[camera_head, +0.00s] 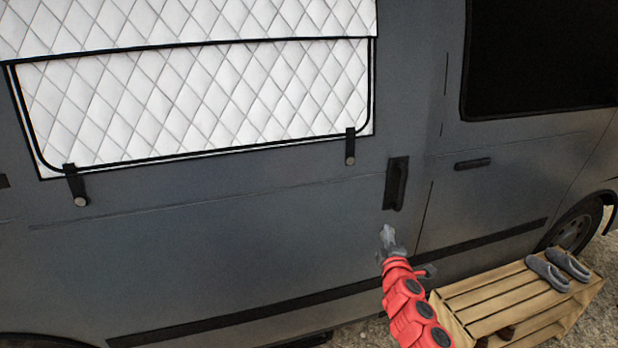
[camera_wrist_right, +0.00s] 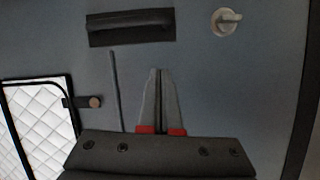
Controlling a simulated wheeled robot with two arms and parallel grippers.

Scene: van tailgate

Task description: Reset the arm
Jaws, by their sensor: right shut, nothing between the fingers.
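My right gripper (camera_head: 387,236) is at the end of the red arm, in front of the grey van side in the head view. It is just below the black door handle (camera_head: 396,184) and apart from it as far as I can tell. In the right wrist view its two grey fingers (camera_wrist_right: 160,100) with red bases lie together, shut and empty. The handle (camera_wrist_right: 131,26) shows above the fingertips there. My left gripper is not in view.
A white quilted window cover (camera_head: 200,105) with black straps hangs on the van (camera_head: 240,230). A wooden crate step (camera_head: 500,298) with grey slippers (camera_head: 558,268) stands at lower right. A grey knob (camera_wrist_right: 226,20) shows in the right wrist view.

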